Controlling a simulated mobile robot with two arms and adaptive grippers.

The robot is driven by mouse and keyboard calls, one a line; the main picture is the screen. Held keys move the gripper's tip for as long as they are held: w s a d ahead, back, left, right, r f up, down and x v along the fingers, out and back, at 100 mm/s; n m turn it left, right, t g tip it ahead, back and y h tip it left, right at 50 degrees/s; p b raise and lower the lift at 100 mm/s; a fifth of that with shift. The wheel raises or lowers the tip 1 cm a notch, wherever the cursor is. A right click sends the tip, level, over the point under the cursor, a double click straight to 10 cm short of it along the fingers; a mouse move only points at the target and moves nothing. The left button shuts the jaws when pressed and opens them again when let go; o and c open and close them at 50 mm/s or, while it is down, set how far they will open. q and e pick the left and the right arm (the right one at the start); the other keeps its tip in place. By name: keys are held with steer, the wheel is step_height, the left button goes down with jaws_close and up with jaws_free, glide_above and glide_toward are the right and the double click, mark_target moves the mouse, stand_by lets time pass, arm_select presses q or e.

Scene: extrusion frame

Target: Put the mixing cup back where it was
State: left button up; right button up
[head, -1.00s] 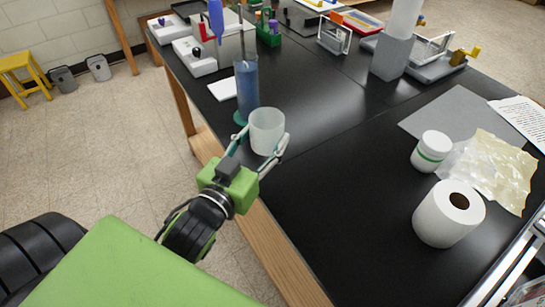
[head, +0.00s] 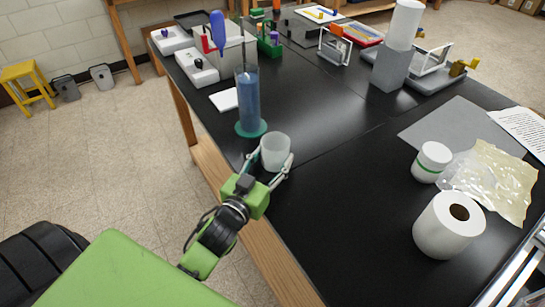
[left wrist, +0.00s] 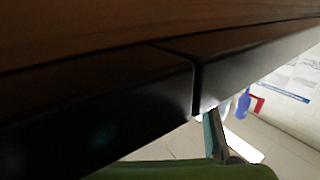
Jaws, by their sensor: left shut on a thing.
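The mixing cup (head: 276,150) is a translucent whitish cup, upright, at the near left edge of the black table in the head view. My left gripper (head: 268,166) is shut on it, with a finger on each side. I cannot tell whether the cup's base touches the table. In the left wrist view the dark table edge (left wrist: 110,105) fills much of the picture, and the cup cannot be made out there. My right gripper is not in view.
A tall blue cylinder (head: 249,100) on a green base stands just behind the cup. A white jar (head: 431,162), a paper roll (head: 447,228) and a grey mat (head: 455,125) are at the right. The table (head: 330,190) right of the cup is clear.

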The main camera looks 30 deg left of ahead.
arm_select(q)
steer(key=shift+f, duration=0.2)
steer(key=o, duration=1)
steer(key=shift+r, duration=0.1)
steer(key=shift+r, duration=0.2)
steer(key=s+b, duration=0.2)
steer(key=s, duration=0.8)
steer(key=shift+s, duration=0.35)
steer(key=shift+s+r, duration=0.2)
steer(key=shift+s, duration=0.45)
